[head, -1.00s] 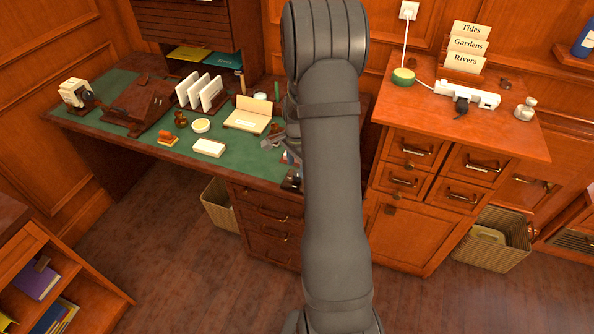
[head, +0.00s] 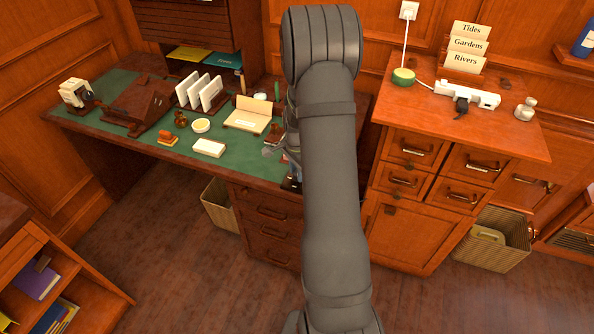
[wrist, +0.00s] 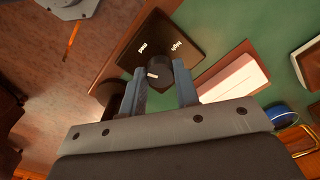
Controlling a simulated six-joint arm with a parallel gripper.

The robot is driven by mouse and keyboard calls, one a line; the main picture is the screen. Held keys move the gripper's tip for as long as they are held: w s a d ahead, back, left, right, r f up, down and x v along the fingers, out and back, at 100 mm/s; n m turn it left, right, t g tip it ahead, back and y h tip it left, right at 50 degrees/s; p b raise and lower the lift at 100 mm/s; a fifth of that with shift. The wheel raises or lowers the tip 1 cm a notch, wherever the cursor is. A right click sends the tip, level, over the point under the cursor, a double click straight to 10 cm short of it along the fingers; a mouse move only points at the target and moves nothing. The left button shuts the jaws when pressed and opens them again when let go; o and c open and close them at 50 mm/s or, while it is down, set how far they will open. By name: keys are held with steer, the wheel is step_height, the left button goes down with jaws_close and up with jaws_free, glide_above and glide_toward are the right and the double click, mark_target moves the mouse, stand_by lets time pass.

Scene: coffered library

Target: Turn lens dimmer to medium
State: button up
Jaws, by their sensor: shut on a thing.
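The lens dimmer is a dark square plate (wrist: 160,38) with white labels "med" and "high". Its round black knob (wrist: 156,79) has a short white mark on the side nearer "med". Any other label is hidden or out of the wrist view. My gripper (wrist: 160,70) is shut on the knob, with one finger on each side of it. In the head view my own arm covers most of the gripper and the dimmer at the right end of the green-topped desk (head: 233,162).
A white card or pad (wrist: 235,78) lies close to the right finger. The desk edge and floor (wrist: 35,80) are on the left. A cabinet (head: 450,130) stands right of my arm.

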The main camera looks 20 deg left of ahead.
steer(key=m, duration=0.4)
stand_by(0.4)
steer(key=o, duration=1)
steer(key=shift+c, duration=0.2)
step_height(320, 180, up, 18)
steer(key=shift+f, duration=0.25)
steer(key=shift+f, duration=0.1)
step_height(320, 180, down, 17)
steer(key=shift+f, duration=0.15)
